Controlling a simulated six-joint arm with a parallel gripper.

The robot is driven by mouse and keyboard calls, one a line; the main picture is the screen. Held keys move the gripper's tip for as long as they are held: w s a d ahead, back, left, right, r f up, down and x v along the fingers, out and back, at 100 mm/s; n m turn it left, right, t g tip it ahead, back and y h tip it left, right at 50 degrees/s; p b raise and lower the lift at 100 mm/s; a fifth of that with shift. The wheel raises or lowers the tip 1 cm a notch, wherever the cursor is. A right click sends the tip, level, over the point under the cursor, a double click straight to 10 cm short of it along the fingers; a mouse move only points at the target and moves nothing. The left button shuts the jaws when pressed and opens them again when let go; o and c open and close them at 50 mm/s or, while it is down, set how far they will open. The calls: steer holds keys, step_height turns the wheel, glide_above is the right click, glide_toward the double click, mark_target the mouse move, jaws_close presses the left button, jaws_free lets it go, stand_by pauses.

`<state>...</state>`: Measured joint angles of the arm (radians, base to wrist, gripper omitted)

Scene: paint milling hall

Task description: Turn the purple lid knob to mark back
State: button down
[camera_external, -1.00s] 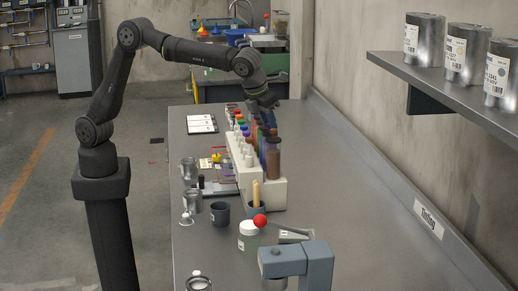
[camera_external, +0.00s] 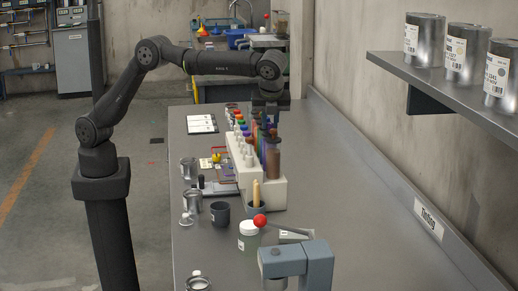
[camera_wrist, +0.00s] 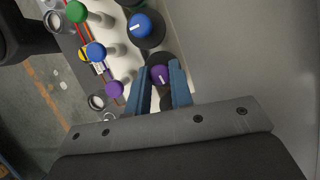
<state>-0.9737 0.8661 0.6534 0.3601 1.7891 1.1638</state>
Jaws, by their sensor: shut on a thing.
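The purple lid knob (camera_wrist: 158,76) shows in the wrist view, round, with a short white pointer line on its top. My gripper (camera_wrist: 161,71) is shut on it, its two blue fingers on either side of the knob. The pointer slants toward the lower right of the wrist view. The scale marks around the knob are too small or hidden to read. In the external view my gripper (camera_external: 266,119) points straight down over the row of tall coloured tubes, and the knob cannot be made out there.
A blue lid knob (camera_wrist: 144,25) stands close beside the purple one. A red-tipped lever (camera_external: 261,221) stands at the near end of the bench.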

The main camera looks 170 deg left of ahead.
steer(key=n+h, duration=0.1)
steer(key=n, duration=0.4)
steer(key=shift+a+r+h, duration=0.1)
steer(key=shift+a+h, duration=0.05)
steer(key=shift+h, duration=0.25)
steer(key=shift+s+n, duration=0.1)
steer(key=shift+n, duration=0.2)
steer(key=c, duration=1.3)
jaws_free()
